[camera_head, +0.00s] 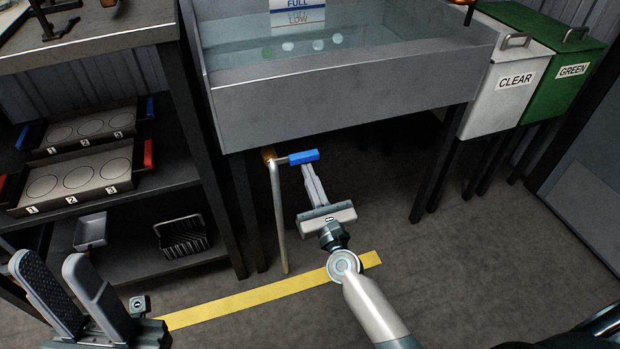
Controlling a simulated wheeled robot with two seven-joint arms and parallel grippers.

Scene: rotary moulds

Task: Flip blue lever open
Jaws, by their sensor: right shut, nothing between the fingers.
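The blue lever (303,157) sits on a brass valve (268,154) under the front edge of the grey water tank (350,95). The lever points to the right, roughly level. A pale pipe (279,220) runs down from the valve to the floor. My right gripper (308,170) is shut and empty, with its fingertips just below the lever; I cannot tell whether they touch it. My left gripper (52,275) is at the lower left, far from the lever. Its two dark-padded fingers stand apart with nothing between them.
At left, a shelf holds moulds with blue (150,107) and red handles (148,154), a small grey tray (90,231) and a black rack (182,236). Bins marked CLEAR (507,85) and GREEN (568,75) stand at right. A yellow line (240,300) crosses the open floor.

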